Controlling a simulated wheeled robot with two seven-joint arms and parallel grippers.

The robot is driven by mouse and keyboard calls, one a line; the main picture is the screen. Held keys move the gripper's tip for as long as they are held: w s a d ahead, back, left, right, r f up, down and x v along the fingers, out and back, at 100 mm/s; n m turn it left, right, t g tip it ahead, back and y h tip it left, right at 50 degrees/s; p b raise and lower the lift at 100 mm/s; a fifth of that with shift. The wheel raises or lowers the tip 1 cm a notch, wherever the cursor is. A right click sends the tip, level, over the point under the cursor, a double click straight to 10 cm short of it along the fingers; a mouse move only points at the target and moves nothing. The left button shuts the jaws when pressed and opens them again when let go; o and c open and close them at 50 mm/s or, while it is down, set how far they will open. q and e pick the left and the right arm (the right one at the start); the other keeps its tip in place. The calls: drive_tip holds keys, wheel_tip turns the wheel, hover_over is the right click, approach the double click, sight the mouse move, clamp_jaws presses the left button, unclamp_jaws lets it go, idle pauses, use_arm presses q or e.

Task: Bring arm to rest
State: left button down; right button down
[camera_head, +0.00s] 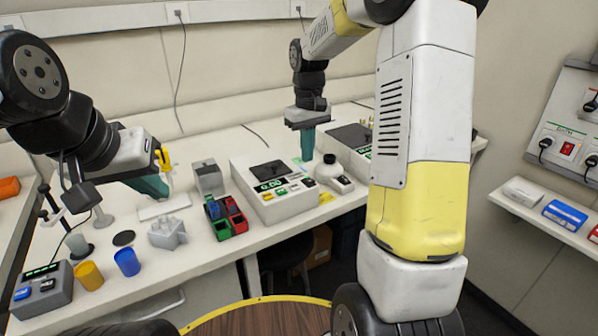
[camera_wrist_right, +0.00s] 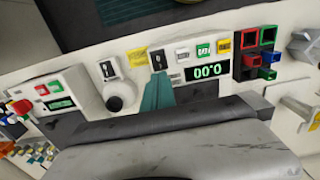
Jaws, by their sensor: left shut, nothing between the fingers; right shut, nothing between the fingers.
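My right arm (camera_head: 420,120) comes down large on the right of the head view and bends back over the bench.
Coloured bins (camera_head: 225,217), a blue cup (camera_head: 127,262) and a yellow cup (camera_head: 88,275) sit left. A wall shelf (camera_head: 545,222) is at right.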

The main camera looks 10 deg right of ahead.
drive_tip(key=shift+r, duration=0.65)
drive_tip(key=s+a+r+m+t+y, duration=0.1)
drive_tip(key=s+r+t, duration=0.2)
drive_tip(key=s, duration=0.9)
drive_tip(key=s+a+r+m+t+y, duration=0.1)
drive_tip(key=s+r, duration=0.4)
drive_tip(key=s, duration=0.7)
drive_tip(key=shift+s+r+m+t, duration=0.15)
drive_tip(key=shift+r+m+t, duration=0.1)
drive_tip(key=shift+m+t, duration=0.65)
